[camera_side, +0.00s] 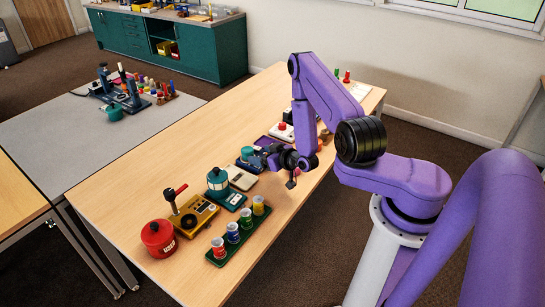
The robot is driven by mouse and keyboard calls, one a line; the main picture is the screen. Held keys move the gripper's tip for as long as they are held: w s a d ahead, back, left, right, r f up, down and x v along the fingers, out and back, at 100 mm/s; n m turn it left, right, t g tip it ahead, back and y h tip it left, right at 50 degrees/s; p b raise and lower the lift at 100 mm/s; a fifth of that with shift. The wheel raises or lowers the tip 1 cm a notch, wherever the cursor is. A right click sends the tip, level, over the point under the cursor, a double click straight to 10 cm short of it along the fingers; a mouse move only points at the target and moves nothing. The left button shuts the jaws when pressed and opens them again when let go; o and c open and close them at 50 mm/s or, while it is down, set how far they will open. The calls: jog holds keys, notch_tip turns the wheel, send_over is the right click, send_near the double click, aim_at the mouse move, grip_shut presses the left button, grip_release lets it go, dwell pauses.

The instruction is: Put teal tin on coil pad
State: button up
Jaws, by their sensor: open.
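A teal tin (218,179) with a dark knob on its lid stands in the middle of the row on the near table, at or on a dark teal flat base (233,201). I cannot tell for sure which flat thing is the coil pad.
A red tin (158,239), a yellow device with a lever (192,214) and a green rack (221,259) with several small cans stand near the front. A blue device (247,160) and a pale device (239,177) stand behind the teal tin. The table's left strip is clear.

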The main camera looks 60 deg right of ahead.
jog(key=d+v, duration=0.1)
jog(key=v, duration=0.4)
jog(key=w+a+r+n+g+y, duration=0.4)
jog(key=w+a+n, duration=0.2)
jog(key=w+a, duration=0.15)
jog(key=s+a+r+n+g, duration=0.4)
jog(key=s+a+r, duration=0.25)
jog(key=a, duration=0.35)
jog(key=s+r+n+g, duration=0.1)
jog(key=s+r, duration=0.3)
jog(key=s, duration=0.5)
jog(key=s+a+r+n+g+h, duration=0.1)
jog(key=s+r+n+g, duration=0.1)
jog(key=s+r, duration=0.3)
jog(key=s+r+n+g, duration=0.1)
jog(key=s+r, duration=0.3)
jog(key=s, duration=0.9)
jog(key=shift+s+a+r+g+h, duration=0.15)
jog(key=shift+s+a+g+h, duration=0.15)
jog(key=shift+a+g, duration=0.15)
